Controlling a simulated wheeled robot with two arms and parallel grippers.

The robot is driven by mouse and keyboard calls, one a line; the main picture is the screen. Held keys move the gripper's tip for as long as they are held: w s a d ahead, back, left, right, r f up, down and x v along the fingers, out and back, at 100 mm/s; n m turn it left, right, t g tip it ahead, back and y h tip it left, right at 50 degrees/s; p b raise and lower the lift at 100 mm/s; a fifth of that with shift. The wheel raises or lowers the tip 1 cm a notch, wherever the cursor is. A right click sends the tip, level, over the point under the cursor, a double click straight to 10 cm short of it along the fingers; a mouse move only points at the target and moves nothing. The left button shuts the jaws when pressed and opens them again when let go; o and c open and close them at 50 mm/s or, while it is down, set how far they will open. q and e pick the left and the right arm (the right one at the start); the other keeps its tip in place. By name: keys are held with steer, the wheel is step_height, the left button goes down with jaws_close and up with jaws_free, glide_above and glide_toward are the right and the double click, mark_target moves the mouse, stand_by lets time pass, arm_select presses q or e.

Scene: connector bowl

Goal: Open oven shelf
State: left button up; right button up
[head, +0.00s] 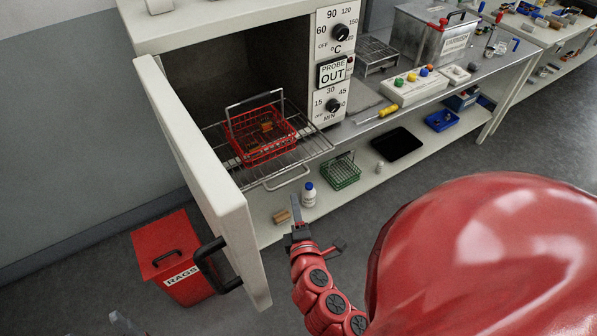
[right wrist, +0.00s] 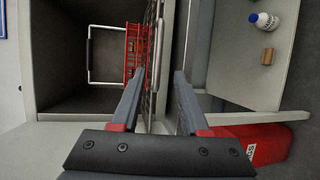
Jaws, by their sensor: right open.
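The oven door (head: 205,170) stands open, with a black handle (head: 213,265) on it. The wire oven shelf (head: 310,152) sticks out past the oven opening, with a looped handle (head: 288,181) at its front. A red wire basket (head: 262,150) holding small orange-brown pieces sits on the shelf. My right gripper (head: 317,226) is open and empty, in front of and below the shelf handle. In the right wrist view the shelf (right wrist: 152,45) appears edge-on, in line with the gap between the open fingers (right wrist: 160,74). A small grey tip at the lower left may be my left gripper (head: 122,322), mostly cut off.
The oven's dial panel (head: 333,60) is right of the opening. Below are a blue-capped bottle (head: 309,194), a wooden block (head: 282,216) and a green basket (head: 341,172) on a lower shelf (head: 385,185). A red rags bin (head: 165,285) stands on the floor left of the door.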

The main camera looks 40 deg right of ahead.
steer(key=p+v, duration=0.1)
steer(key=v, duration=0.2)
steer(key=shift+s+a, duration=0.1)
steer(key=shift+s, duration=0.2)
stand_by(0.5)
